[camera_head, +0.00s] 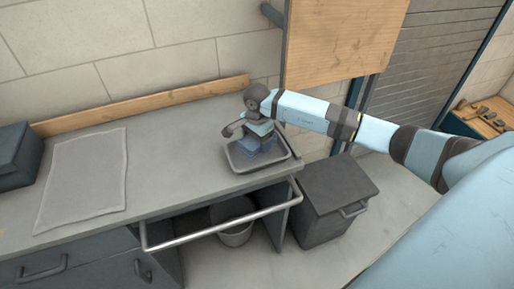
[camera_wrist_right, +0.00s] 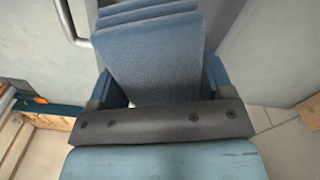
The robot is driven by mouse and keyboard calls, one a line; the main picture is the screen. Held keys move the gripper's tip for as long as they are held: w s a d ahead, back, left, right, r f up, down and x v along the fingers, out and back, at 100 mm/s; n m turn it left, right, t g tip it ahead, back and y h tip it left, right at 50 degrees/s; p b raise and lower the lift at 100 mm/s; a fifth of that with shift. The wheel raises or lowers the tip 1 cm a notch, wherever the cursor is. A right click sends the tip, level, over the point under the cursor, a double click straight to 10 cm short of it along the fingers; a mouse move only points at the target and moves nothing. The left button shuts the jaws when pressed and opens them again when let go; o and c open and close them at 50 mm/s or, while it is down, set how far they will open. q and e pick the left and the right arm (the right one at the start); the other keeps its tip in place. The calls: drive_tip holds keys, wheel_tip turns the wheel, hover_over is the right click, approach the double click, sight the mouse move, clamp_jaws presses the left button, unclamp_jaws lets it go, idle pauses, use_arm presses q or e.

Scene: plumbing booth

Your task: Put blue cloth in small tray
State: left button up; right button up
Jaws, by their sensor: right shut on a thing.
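The blue cloth (camera_wrist_right: 155,65) is a folded stack of layers between the fingers of my right gripper (camera_wrist_right: 160,88) in the right wrist view. In the head view my right gripper (camera_head: 260,138) points down over the small tray (camera_head: 239,168), a shallow grey metal tray at the right end of the bench. The blue cloth (camera_head: 262,149) shows below the gripper, within the tray's outline. My arm partly hides it. I cannot tell whether it touches the tray floor. My left gripper is not in view.
A grey mat (camera_head: 85,180) lies flat on the bench (camera_head: 170,165), with a dark box (camera_head: 18,150) to its left. A metal rail (camera_head: 220,228) runs along the front. A bucket (camera_head: 235,220) and a dark lidded bin (camera_head: 335,195) stand below. The bench between mat and tray is clear.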

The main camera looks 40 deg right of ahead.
drive_tip(key=shift+f, duration=2.35)
drive_tip(key=shift+f, duration=0.15)
drive_tip(key=o, duration=0.6)
drive_tip(key=shift+c, duration=0.2)
